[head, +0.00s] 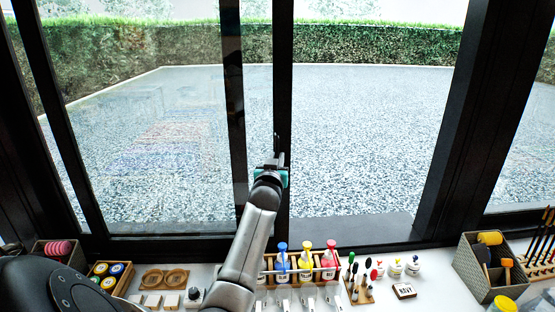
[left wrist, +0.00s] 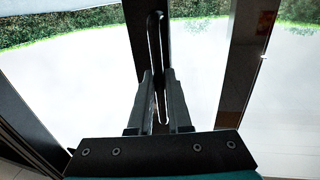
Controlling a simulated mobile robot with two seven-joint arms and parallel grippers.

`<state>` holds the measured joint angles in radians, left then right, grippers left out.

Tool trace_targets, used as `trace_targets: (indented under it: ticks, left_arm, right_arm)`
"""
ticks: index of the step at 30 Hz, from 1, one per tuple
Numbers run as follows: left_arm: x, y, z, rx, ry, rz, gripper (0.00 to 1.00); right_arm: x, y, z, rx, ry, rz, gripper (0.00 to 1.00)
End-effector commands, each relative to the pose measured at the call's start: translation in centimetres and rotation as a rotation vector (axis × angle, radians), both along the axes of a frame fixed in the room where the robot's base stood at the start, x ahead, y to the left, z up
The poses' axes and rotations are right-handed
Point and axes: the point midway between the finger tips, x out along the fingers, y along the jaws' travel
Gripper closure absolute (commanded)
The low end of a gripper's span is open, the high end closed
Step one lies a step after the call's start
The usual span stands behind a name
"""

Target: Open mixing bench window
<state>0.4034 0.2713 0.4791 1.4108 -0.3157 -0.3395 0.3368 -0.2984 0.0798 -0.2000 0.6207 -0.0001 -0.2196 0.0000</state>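The black-framed window (head: 282,60) fills the head view. Its upright stile with the handle stands a little right of a second dark upright (head: 233,100), with a narrow strip of glass between them. The broad area right of the stile looks clear and free of reflections, down to a grey sill. My left gripper (head: 276,165) is at the stile at mid height. In the left wrist view, the slim upright window handle (left wrist: 155,40) runs between its two fingers (left wrist: 160,95), which lie close on both sides of it. My right gripper is not in view.
The white bench below the window holds a rack with blue, yellow and red bottles (head: 305,262), a tray of round jars (head: 112,270), a tool basket (head: 485,265), small pots (head: 395,268) and a label block (head: 404,290). My left forearm passes above the bench.

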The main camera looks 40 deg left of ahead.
Motion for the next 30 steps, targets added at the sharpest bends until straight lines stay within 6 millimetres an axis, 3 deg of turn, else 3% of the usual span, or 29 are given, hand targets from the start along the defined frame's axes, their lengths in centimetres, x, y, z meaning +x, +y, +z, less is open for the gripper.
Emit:
trace_targets:
  ticks: [1,7,19,30]
  left_arm:
    - [0.0,0.1,0.1,0.002,-0.001,0.002,0.77]
    - [0.0,0.0,0.1,0.001,-0.001,0.000,0.55]
    - [-0.4,-0.4,0.0,-0.001,-0.001,-0.002,0.55]
    - [-3.9,-3.0,-0.1,-0.001,-0.001,-0.002,0.55]
  right_arm:
    - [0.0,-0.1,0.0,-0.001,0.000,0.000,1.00]
    - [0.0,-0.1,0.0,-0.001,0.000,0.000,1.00]
    - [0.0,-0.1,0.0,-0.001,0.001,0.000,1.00]
    - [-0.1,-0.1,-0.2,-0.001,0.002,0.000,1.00]
